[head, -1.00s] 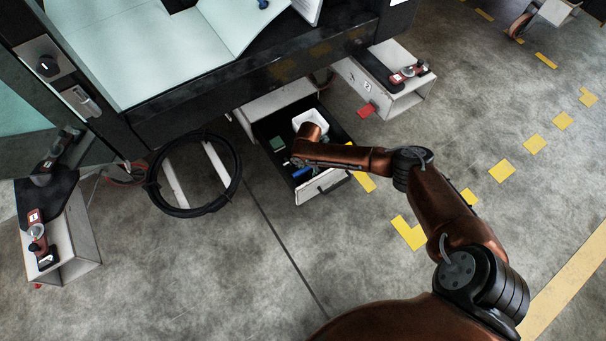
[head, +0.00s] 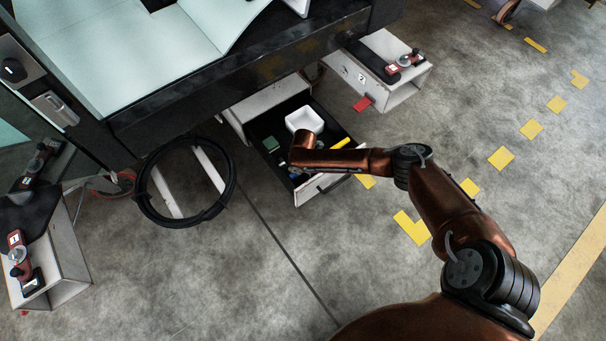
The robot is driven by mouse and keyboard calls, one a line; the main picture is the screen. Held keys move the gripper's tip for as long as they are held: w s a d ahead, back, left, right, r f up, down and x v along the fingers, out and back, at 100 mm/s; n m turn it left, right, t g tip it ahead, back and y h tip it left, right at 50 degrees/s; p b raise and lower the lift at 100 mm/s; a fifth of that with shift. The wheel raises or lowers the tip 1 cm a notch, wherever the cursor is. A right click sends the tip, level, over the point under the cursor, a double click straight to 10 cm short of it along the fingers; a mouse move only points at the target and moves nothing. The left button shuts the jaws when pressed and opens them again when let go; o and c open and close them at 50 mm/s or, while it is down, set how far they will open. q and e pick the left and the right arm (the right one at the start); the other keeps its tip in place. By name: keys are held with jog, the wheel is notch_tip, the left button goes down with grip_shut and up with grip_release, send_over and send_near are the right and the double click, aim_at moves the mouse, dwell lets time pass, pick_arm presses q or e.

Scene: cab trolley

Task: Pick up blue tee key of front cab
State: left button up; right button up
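An open drawer (head: 262,130) juts out from under the workbench, with a white front panel and a dark inside. A small blue piece (head: 296,175) shows near the drawer's front left, below my wrist. It may be the blue tee key, but its shape is too small and covered to tell. My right arm reaches in from the lower right, and its wrist stands over the drawer. My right gripper (head: 299,170) points down into the drawer, mostly hidden by the wrist. Whether its fingers are open or shut on anything does not show. My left gripper is out of view.
The drawer also holds a white bin (head: 304,119), a green item (head: 271,143) and a yellow item (head: 341,143). White boxes with red-grey tools stand at left (head: 62,262) and upper right (head: 405,95).

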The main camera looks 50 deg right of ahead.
grip_shut()
dwell(0.5)
